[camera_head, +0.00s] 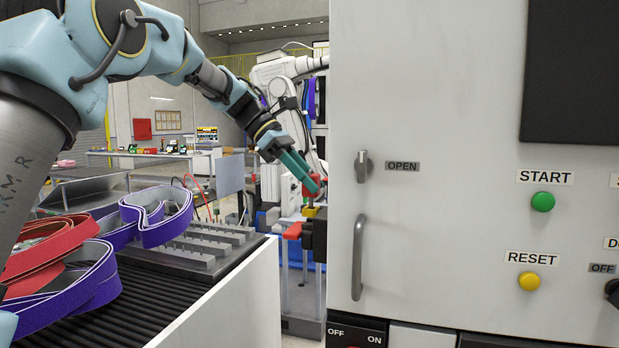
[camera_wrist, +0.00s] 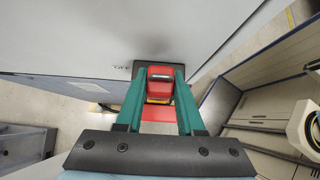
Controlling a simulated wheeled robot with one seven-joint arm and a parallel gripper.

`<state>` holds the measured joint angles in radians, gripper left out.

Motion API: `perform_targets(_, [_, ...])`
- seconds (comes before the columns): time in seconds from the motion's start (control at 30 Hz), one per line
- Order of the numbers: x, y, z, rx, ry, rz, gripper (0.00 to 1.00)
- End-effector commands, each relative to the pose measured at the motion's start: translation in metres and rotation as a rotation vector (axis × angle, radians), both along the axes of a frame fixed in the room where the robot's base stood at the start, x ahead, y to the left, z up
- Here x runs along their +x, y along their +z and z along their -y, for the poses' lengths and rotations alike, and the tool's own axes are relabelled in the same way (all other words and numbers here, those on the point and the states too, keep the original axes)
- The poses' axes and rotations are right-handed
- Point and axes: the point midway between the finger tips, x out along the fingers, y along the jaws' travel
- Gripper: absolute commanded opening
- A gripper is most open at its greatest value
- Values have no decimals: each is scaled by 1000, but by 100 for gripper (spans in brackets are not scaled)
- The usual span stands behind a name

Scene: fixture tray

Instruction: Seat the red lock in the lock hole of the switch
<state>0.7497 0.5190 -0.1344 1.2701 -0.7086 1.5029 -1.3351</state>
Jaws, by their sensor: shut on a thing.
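My gripper (camera_head: 306,176) reaches in from the upper left, its green fingers pointing down and to the right. It is shut on the red lock (camera_head: 311,186), which shows between the fingertips in the wrist view (camera_wrist: 160,74). The switch (camera_head: 317,238) is a black box with a yellow part (camera_head: 312,212) on top and a red handle (camera_head: 293,231) on its left, by the cabinet's edge. The lock is above the yellow part, with a small gap in the head view. In the wrist view the yellow part (camera_wrist: 158,101) is mostly covered. The lock hole is hidden.
A white cabinet (camera_head: 430,100) with handle and buttons fills the right, close to the switch. A ribbed conveyor (camera_head: 160,300) at lower left holds purple straps (camera_head: 157,220), red straps (camera_head: 50,245) and a grey fixture tray (camera_head: 205,250). Another white robot arm (camera_head: 285,68) stands behind.

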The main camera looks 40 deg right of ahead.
Motion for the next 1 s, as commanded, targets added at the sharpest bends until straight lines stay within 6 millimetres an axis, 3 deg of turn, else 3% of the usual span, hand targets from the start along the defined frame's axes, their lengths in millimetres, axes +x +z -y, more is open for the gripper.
perform_targets(0.9, [0,-22,0,-1,-1,0,0])
perform_targets(0.93, [0,-22,0,-1,-1,0,38])
perform_targets(1.0, [0,-22,0,-1,-1,0,46])
